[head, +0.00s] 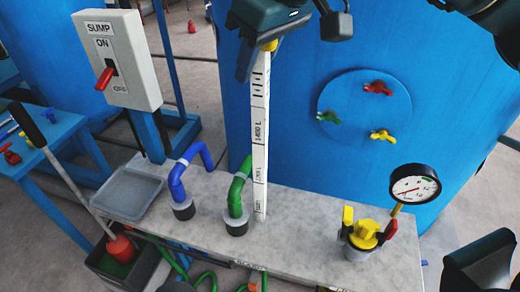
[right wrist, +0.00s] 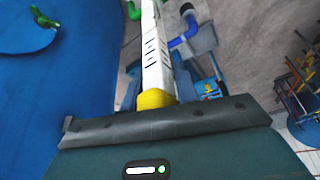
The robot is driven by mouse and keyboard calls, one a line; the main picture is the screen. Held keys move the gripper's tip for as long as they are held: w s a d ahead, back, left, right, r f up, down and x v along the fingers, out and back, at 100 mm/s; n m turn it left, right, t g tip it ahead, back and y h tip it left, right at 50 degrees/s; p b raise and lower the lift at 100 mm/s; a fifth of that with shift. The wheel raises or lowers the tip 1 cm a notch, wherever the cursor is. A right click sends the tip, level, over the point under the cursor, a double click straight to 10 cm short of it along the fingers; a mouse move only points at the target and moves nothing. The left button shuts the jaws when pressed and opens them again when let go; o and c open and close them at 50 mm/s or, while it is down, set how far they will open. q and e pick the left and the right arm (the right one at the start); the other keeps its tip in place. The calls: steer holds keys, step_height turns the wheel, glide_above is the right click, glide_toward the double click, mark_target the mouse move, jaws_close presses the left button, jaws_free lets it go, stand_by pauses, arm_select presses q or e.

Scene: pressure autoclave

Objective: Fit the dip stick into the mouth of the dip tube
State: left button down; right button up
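The dip stick (head: 259,140) is a long white strip with black marks and a yellow top. It hangs almost upright from my right gripper (head: 268,45), which is shut on its yellow end; the right wrist view also shows the yellow end (right wrist: 155,98) at the gripper's edge. The stick's lower end shows against the grey bench top, just right of the green bent pipe (head: 238,190). I cannot tell whether it touches the bench. I cannot tell for sure which fitting is the dip tube, and its mouth is not clearly seen.
On the grey bench (head: 300,235) stand a blue bent pipe (head: 178,180), a yellow-handled fitting (head: 365,235) and a pressure gauge (head: 414,189). A grey tray (head: 125,193) lies at the left end. A blue tank (head: 330,140) rises behind; a sump switch box (head: 118,60) stands left.

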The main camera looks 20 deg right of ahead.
jaws_close()
